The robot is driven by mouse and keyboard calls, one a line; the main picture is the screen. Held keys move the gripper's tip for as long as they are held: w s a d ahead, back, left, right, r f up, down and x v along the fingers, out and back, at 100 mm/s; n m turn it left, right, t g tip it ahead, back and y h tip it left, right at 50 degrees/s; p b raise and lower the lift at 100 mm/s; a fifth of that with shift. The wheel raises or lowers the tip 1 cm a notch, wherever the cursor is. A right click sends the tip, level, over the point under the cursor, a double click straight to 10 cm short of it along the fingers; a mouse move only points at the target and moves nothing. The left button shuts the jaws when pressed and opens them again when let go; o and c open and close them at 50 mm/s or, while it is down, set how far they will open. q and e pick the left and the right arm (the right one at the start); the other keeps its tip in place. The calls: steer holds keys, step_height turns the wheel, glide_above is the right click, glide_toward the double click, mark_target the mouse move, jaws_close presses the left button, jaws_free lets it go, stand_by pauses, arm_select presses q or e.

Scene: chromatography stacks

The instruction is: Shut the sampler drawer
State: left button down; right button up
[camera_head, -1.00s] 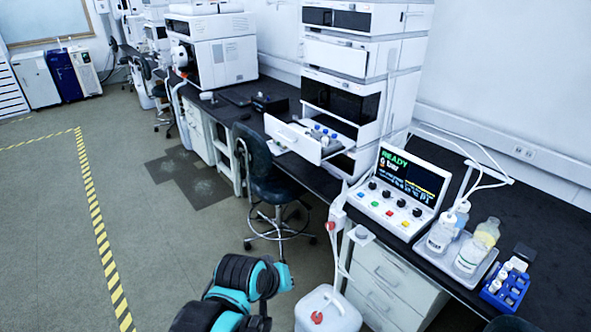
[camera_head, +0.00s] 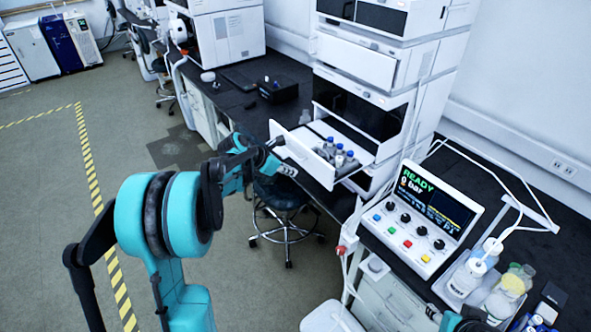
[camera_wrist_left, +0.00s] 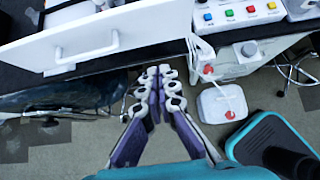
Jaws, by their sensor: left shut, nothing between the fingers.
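The sampler drawer (camera_head: 306,163) is pulled out of the white instrument stack (camera_head: 364,103), with several small capped vials in it. Its white front with a bar handle fills the upper left of the left wrist view (camera_wrist_left: 125,28). My left gripper (camera_head: 283,157) is in front of the drawer front in the head view and hides part of it. In the left wrist view its fingers (camera_wrist_left: 160,78) are together and empty, below and to the right of the handle. I cannot tell whether they touch the drawer.
A stool (camera_head: 285,193) stands under the bench edge. A white canister (camera_wrist_left: 222,104) is on the floor. Open floor lies left.

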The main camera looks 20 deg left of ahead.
mark_target(318, 174)
arm_select(q)
steer(key=x, duration=0.3)
steer(key=w+r+b+x, duration=0.1)
steer(key=x, duration=0.6)
steer(key=shift+w+d+r+b, duration=0.15)
steer(key=shift+w+d+b, duration=0.2)
steer(key=shift+d+b, duration=0.1)
steer(key=shift+w+d, duration=0.2)
steer(key=shift+w, duration=0.15)
arm_select(e)
steer(key=shift+w+f, duration=0.2)
steer(key=shift+f, duration=0.9)
